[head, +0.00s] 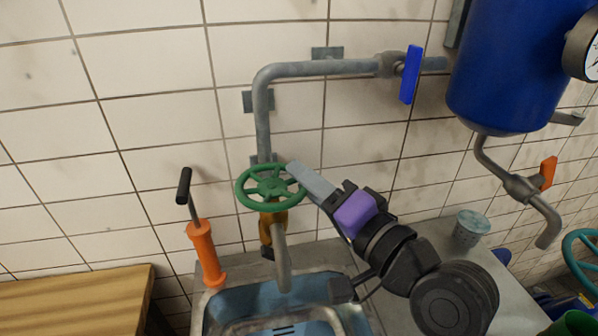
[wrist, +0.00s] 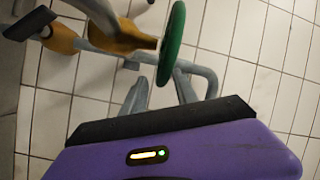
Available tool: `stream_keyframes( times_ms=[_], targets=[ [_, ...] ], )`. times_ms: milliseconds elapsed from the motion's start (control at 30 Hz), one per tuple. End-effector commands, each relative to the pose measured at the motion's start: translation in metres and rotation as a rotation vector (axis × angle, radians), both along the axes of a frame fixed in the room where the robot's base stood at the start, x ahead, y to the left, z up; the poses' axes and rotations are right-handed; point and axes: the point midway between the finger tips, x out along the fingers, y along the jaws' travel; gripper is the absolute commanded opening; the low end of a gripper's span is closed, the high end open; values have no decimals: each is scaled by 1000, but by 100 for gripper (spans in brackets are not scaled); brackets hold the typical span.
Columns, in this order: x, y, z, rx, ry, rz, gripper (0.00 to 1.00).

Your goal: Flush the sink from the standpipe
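The standpipe has a green handwheel (head: 270,188) on top of a brass valve body (head: 272,228). Its grey spout (head: 283,262) points down over the metal sink (head: 213,310); no water shows. My gripper (head: 297,168) is at the right side of the handwheel's rim. In the wrist view, the fingers of my gripper (wrist: 162,92) are apart, with the edge-on green handwheel (wrist: 172,45) reaching between or just in front of them. I cannot tell whether either finger touches the rim. My wrist and purple gripper body cover part of the sink and counter.
A grey pipe (head: 320,68) with a blue lever (head: 411,74) runs along the tiled wall to a blue tank (head: 512,65). An orange lever (head: 548,171) sits below the tank. An orange hand pump (head: 207,255) stands left; a cup (head: 471,228) stands right. A wooden top (head: 75,302) is at left.

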Motion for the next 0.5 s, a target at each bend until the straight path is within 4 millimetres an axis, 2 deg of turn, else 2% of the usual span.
stream_keyframes(
  times_ms=[200,500],
  targets=[
    [13,12,1,-1,-1,0,35],
    [15,13,0,0,-1,-1,33]
  ],
)
